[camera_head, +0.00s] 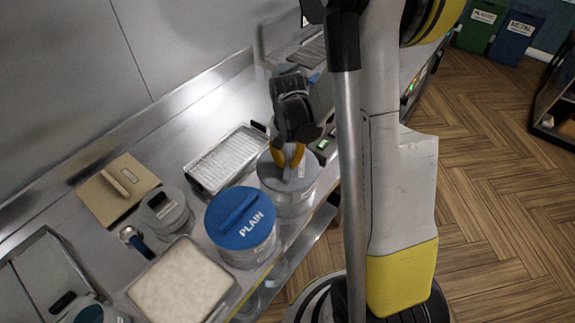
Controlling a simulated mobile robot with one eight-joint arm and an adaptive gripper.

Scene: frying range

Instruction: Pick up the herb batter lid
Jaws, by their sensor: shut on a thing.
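A round grey lid (272,176) sits on a large clear tub (294,205) right of the blue PLAIN tub. No writing shows on this lid, so I cannot read whether it is the herb batter one. My gripper (288,165) points down over it, its yellow fingers shut on the lid's handle. The fingers hide most of the handle. The lid looks level and on the tub's rim; I cannot tell whether there is a gap beneath it.
A blue PLAIN lid (236,217) tops a neighbouring tub. My arm hides part of the counter at right. Open floor lies right.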

